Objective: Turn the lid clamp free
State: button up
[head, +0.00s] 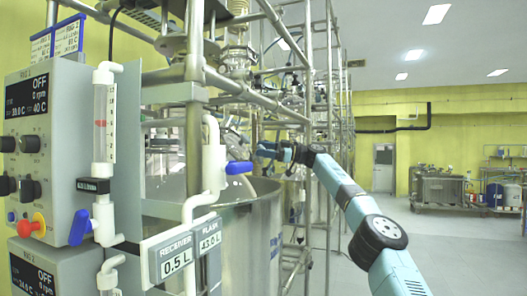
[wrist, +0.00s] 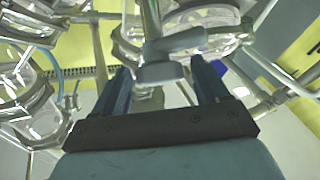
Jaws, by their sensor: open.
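My gripper (head: 266,151) reaches in from the right among the glassware and metal frame above the large steel vessel. In the wrist view my gripper (wrist: 161,80) has its two dark blue fingers apart. A grey clamp-like part (wrist: 166,72) with a crossbar and a thin rod lies between the fingertips in the picture. It looks like the lid clamp. I cannot tell whether the fingers touch it. Clear glass with a round rim (wrist: 205,14) is close behind it. In the head view the clamp is too small and cluttered to make out.
The steel vessel (head: 250,235) stands below my gripper. Metal frame tubes (head: 309,100) rise close by. A control panel (head: 32,150) and a blue-handled valve (head: 238,167) are at the left. In the wrist view, more glassware (wrist: 35,95) crowds the left.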

jog(key=w+d+f, duration=0.1)
jog(key=d+f, duration=0.1)
jog(key=d, duration=1.1)
jog(key=shift+w+d, duration=0.15)
jog(key=shift+d, duration=0.05)
jog(key=shift+f, duration=0.15)
